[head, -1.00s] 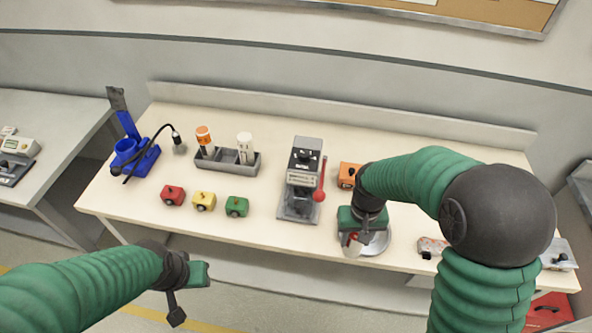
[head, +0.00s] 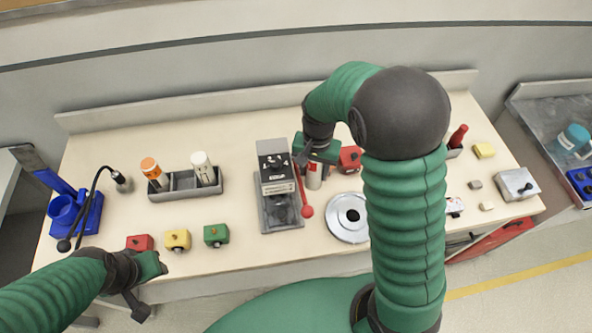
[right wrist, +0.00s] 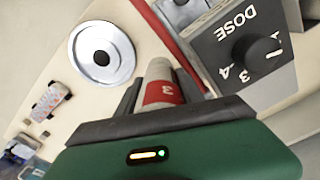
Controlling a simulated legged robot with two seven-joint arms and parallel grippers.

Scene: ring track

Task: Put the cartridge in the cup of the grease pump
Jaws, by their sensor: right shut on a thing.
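My right gripper (head: 316,160) is shut on a cartridge (head: 314,176), white with a red band. It holds it over the bench, just right of the dose machine. In the right wrist view the cartridge (right wrist: 161,88) shows a "3" between the fingers. The blue grease pump (head: 88,212), with a round open cup (head: 63,211) and a black hose, stands at the bench's left end, far from this gripper. My left gripper (head: 150,266) is low at the front left, near the red toy-like block; its fingers are too unclear to read.
A grey rack (head: 180,192) holds an orange-capped bottle and a white one. Red, yellow (head: 177,240) and green blocks stand in front. The dose machine (head: 278,190) with its red lever lies between my right gripper and the pump. A silver disc (head: 348,217) lies to the right.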

